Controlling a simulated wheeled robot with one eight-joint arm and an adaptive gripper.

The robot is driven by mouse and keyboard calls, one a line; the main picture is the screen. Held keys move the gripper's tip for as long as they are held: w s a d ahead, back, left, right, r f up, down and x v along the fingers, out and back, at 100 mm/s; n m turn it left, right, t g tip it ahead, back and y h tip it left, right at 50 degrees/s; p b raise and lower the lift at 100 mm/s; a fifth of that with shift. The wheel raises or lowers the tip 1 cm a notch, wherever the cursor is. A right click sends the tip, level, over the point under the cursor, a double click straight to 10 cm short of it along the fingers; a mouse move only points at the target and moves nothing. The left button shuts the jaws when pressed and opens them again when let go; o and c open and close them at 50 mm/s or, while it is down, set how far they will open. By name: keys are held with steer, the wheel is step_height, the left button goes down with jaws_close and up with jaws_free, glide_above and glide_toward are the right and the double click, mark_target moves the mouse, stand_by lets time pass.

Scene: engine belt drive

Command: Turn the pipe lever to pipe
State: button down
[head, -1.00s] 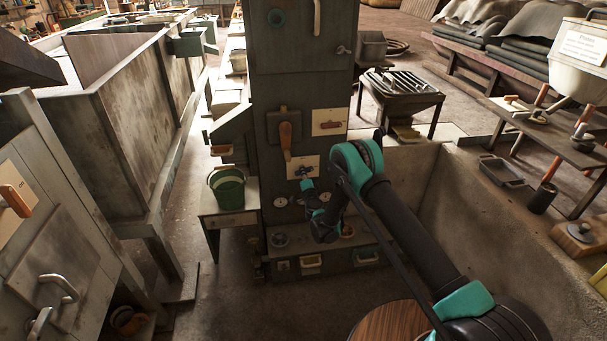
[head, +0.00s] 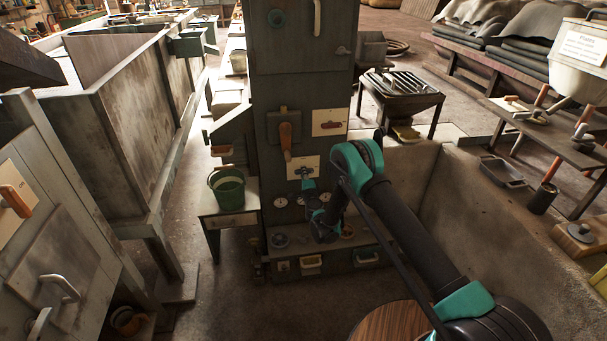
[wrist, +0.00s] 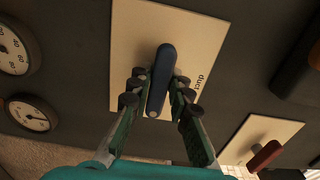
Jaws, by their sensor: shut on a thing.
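The lever (wrist: 161,80) is a dark blue bar on a pale plate (wrist: 128,45). The word "duct" is printed on the plate beside the lever; I see no "pipe" label in the wrist view. My gripper (wrist: 154,88) has a finger on each side of the lever and is shut on it. In the head view the plate (head: 296,161) is on the front of the dark grey cabinet (head: 300,95), with my gripper (head: 306,175) at it. The lever is mostly hidden there.
Round dials (wrist: 32,115) are beside the plate. Another pale plate with a red handle (wrist: 265,156) is close by. An orange-brown handle (head: 286,140) hangs above on the cabinet. A green bucket (head: 227,188) stands on a ledge to the left.

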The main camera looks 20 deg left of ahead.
steer(key=c, duration=1.4)
jaws_free()
steer(key=shift+c, duration=0.2)
